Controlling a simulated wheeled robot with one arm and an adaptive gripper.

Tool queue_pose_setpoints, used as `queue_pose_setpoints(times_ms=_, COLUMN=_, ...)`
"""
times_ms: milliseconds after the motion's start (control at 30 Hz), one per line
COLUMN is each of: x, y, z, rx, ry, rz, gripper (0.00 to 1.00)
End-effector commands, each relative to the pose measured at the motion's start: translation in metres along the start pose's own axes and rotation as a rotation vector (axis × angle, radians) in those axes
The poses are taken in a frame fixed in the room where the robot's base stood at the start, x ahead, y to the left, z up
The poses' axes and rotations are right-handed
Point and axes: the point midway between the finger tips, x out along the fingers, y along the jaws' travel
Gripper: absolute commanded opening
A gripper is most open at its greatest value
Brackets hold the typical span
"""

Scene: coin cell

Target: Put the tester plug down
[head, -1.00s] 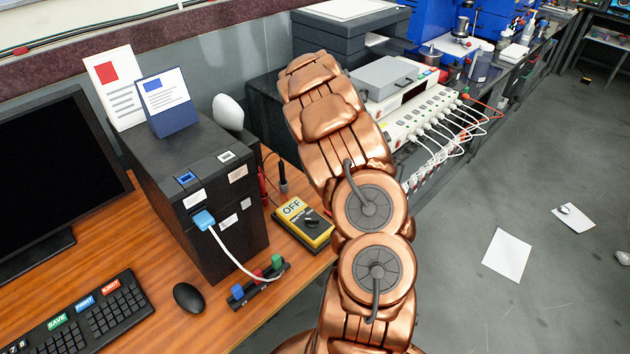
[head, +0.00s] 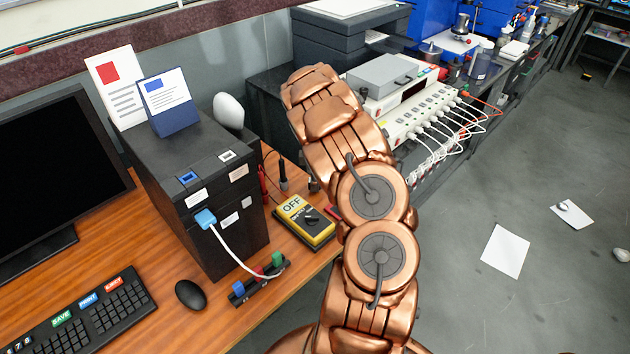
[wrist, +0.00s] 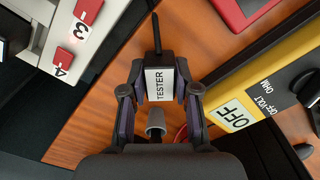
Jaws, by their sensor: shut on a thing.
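In the wrist view my gripper (wrist: 158,92) is shut on the tester plug (wrist: 159,78), a dark body with a white TESTER label and a thin black tip pointing to the top of the picture. The plug is over the orange-brown wooden desk (wrist: 190,35); I cannot tell whether it touches it. The yellow multimeter (wrist: 262,75), its display reading OFF, lies to the right of the plug. It also shows in the head view (head: 318,232). My copper arm covers most of the gripper and the plug in the head view.
A white strip with red numbered switches (wrist: 72,55) is at the upper left of the wrist view. A red-edged item (wrist: 243,12) lies at the top. In the head view a black box (head: 225,240) stands left of the multimeter, with a small coloured-plug rack (head: 262,284) in front.

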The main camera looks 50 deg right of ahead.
Motion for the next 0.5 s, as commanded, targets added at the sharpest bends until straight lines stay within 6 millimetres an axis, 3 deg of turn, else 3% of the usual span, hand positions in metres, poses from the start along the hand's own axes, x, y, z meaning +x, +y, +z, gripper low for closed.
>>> queue_pose_setpoints(times_ms=333, x=0.0059, y=0.0001, z=0.0005, rx=0.000, ry=0.000, rz=0.001, gripper=0.00)
queue_pose_setpoints(times_ms=367, x=0.0059, y=0.0001, z=0.0005, rx=0.000, ry=0.000, rz=0.000, gripper=0.33)
queue_pose_setpoints(times_ms=500, x=0.0060, y=-0.0001, z=0.0004, rx=0.000, ry=0.000, rz=0.000, gripper=0.48)
